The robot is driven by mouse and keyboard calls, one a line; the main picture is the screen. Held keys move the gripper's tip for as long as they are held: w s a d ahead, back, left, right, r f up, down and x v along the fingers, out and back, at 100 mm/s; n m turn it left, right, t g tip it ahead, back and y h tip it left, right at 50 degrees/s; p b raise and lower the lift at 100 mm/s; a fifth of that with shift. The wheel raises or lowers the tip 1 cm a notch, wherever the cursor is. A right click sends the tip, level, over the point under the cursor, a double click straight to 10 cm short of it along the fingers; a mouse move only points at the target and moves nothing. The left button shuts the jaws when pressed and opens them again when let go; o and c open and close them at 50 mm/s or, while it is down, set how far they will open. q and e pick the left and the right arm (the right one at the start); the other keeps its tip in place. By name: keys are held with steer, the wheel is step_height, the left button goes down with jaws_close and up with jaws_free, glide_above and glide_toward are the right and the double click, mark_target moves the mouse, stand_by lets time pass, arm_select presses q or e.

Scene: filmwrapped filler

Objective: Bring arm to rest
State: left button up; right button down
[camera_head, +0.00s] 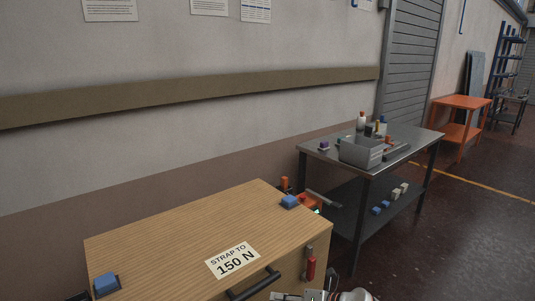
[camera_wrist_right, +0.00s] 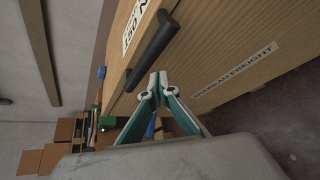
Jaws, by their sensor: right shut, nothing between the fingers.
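My right gripper (camera_wrist_right: 158,78) is shut and empty in the right wrist view, its teal-sided fingers meeting at the tips. The tips appear close to the black handle (camera_wrist_right: 152,46) on the wooden crate (camera_wrist_right: 215,50); I cannot tell whether they touch it. In the head view only a small part of my right arm shows at the bottom edge, in front of the crate (camera_head: 150,250). The crate's top carries a white "STRAP TO 150 N" label (camera_head: 233,261) and the black handle (camera_head: 254,284) is at its front edge. My left gripper is not in view.
Blue blocks (camera_head: 106,284) (camera_head: 290,201) sit at two crate corners. A red-handled tool (camera_head: 311,268) is at its right side. A metal table (camera_head: 420,137) with a grey bin (camera_head: 360,151) stands behind right. Floor at the right is clear (camera_head: 450,240).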

steer(key=s+a+m+t, duration=0.2)
steer(key=s+m+t, duration=0.4)
steer(key=s+m, duration=0.6)
steer(key=s+d+f+m+g+h, duration=0.1)
steer(key=s+d+f+m+h, duration=0.3)
steer(key=s+d+m, duration=0.5)
steer(key=s+d+f+m+g+h, duration=0.1)
steer(key=s+d+f+m+h, duration=0.4)
steer(key=s+d+m, duration=0.4)
steer(key=m, duration=0.3)
steer(key=shift+d+f, duration=0.2)
steer(key=shift+f, duration=0.2)
